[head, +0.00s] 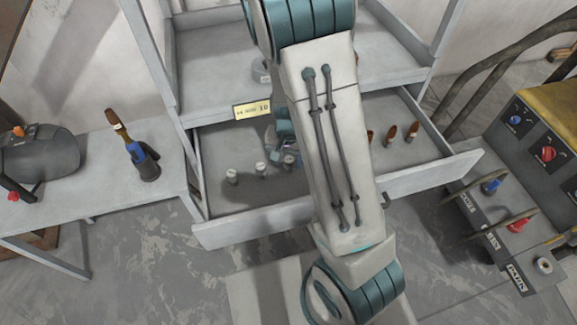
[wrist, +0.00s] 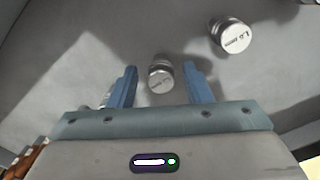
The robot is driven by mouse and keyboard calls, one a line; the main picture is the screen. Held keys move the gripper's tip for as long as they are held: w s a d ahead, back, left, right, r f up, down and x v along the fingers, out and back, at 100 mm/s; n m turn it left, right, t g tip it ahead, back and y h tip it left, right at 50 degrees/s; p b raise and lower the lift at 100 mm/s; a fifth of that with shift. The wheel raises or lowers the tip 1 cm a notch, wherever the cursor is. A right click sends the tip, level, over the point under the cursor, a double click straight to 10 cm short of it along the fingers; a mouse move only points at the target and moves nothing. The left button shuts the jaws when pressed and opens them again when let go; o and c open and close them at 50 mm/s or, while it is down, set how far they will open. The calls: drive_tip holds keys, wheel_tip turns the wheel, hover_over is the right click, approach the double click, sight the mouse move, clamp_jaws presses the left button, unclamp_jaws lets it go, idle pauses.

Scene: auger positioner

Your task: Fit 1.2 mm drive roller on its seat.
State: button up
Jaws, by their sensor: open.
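Several small silver rollers stand in an open drawer (head: 250,222), on its left side; two clear ones are a left roller (head: 232,176) and one beside it (head: 261,169). In the wrist view my gripper (wrist: 160,68) is open, with its blue fingers on either side of one roller (wrist: 160,79). I cannot read that roller's size mark. A second roller (wrist: 232,37) with a printed size on top stands apart at the upper right; its figures are not clear. Another shows partly behind the left finger. My arm hides much of the drawer's middle in the head view. I cannot identify the seat.
Copper-coloured pointed parts (head: 412,131) stand in the drawer's right side. A grey shelf unit rises behind. A torch (head: 146,165) and a dark helmet (head: 40,158) are on the left bench. A machine with knobs (head: 547,153) and posts stands at the right.

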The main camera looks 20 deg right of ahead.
sight(289, 160)
clamp_jaws()
drive_tip(key=shift+r+p, duration=2.75)
drive_tip(key=shift+r, duration=0.25)
